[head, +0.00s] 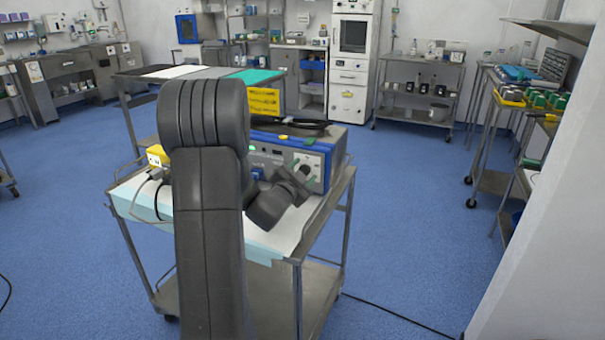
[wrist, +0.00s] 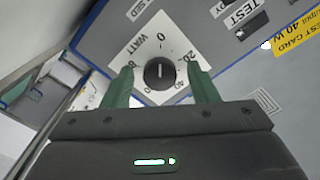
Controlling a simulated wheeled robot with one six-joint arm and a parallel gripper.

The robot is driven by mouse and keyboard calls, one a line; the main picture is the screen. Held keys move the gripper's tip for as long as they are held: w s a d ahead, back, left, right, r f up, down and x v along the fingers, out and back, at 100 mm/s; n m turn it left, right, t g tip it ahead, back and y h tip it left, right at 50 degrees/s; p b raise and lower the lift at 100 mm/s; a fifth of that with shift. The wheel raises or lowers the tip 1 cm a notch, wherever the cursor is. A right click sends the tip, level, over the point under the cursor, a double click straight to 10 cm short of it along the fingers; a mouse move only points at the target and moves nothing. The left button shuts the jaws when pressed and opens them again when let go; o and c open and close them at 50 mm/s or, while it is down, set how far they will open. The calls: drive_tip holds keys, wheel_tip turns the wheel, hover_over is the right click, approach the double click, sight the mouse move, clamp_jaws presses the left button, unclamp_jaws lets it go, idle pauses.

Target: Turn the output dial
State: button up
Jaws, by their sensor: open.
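The output dial (wrist: 160,74) is a round black knob with a short white line, on a white scale plate (wrist: 150,42) marked WATT, 0, 20 and 40. The line points roughly toward the 0. My gripper (wrist: 160,70) is open, its two green fingers left and right of the dial, with a visible gap on each side. I cannot tell how far the fingertips are from the panel. In the head view the blue and grey unit (head: 270,153) stands on a cart, and my gripper (head: 304,175) is at its front panel; my arm hides part of the unit.
The cart (head: 283,240) has a white and light blue cover. A yellow box (head: 157,156) with cables sits at its left, and a black cable loop (head: 300,123) lies on the unit. A yellow test card (wrist: 297,38) is right of the dial. Blue floor (head: 410,200) is open to the right.

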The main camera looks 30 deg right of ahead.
drive_tip(key=c, duration=1)
drive_tip(key=shift+f+b, duration=0.1)
drive_tip(key=shift+b, duration=0.4)
